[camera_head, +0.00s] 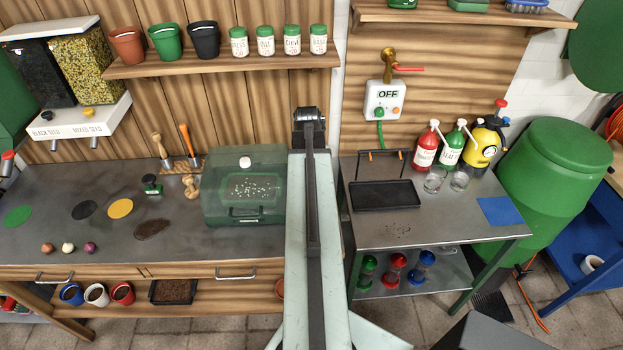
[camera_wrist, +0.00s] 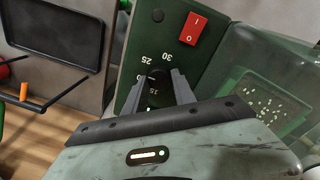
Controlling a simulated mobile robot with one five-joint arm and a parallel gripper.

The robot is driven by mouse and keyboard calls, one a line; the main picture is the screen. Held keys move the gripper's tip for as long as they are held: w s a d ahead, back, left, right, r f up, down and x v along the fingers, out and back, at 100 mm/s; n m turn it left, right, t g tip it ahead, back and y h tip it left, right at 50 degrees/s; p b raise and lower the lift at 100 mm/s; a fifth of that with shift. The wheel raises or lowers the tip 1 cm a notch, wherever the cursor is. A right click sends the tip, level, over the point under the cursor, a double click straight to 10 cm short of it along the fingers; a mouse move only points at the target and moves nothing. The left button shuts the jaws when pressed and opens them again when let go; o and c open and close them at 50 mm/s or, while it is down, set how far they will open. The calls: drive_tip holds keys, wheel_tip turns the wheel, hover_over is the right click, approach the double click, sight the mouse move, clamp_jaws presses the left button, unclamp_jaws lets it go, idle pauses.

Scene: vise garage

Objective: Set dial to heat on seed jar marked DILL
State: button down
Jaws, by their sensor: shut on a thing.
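The dial (camera_wrist: 158,80) is a dark round knob on the dark green side panel (camera_wrist: 139,42) of the propagator, in the wrist view. My gripper (camera_wrist: 158,88) is shut on the dial, one finger on each side. My arm hides my gripper there.
A red rocker switch (camera_wrist: 195,29) sits near the dial. The propagator's clear lid (camera_head: 262,165) is closed over whitish specks. Onions and coloured discs lie on the left bench.

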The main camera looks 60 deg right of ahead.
drive_tip(key=shift+m, duration=2.8)
drive_tip(key=c, duration=1)
unclamp_jaws()
drive_tip(key=shift+c, duration=0.2)
wheel_tip(320, 180, up, 8)
drive_tip(key=p, duration=0.8)
drive_tip(key=shift+w+a, duration=0.1)
drive_tip(key=shift+w, duration=0.05)
drive_tip(key=shift+f, duration=0.1)
